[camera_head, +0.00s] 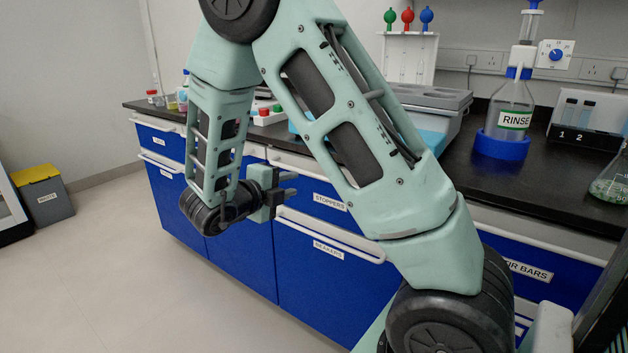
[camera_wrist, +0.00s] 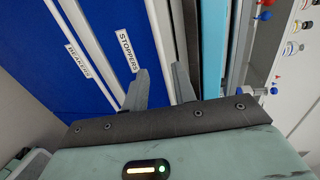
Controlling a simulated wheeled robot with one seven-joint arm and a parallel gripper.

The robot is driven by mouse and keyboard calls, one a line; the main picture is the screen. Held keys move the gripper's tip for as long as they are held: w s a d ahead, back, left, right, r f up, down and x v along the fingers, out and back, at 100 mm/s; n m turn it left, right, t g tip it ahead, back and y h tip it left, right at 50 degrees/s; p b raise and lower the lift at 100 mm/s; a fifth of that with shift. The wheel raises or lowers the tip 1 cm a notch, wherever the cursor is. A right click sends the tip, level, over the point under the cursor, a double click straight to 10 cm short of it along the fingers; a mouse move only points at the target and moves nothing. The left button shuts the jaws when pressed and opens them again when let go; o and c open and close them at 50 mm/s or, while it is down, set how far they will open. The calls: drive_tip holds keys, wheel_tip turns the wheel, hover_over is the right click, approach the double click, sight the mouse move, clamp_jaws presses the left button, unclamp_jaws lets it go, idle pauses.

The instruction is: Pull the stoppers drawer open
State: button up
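The stoppers drawer is a blue front with a white label reading STOPPERS (camera_head: 330,201); the same label (camera_wrist: 127,50) shows in the wrist view. It looks closed. Its pale handle rail (camera_head: 290,161) runs along the top edge, partly hidden by my arm. My gripper (camera_head: 289,184) is in front of this drawer, left of the label, with its fingers towards the front. In the wrist view the two grey fingers (camera_wrist: 160,82) are apart, with a pale rail running between or just beyond them. I cannot tell whether they touch it.
Below is the beakers drawer (camera_head: 329,249) with its own white handle. A black worktop (camera_head: 470,178) above holds a rinse bottle (camera_head: 510,110), a grey-blue device and vial racks. A drawer for stir bars stands to the right.

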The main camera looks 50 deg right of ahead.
sight(315, 177)
drive_tip(key=b+x, duration=0.1)
drive_tip(key=x, duration=1)
drive_tip(key=shift+d+f, duration=0.1)
drive_tip(key=shift+d, duration=0.25)
clamp_jaws()
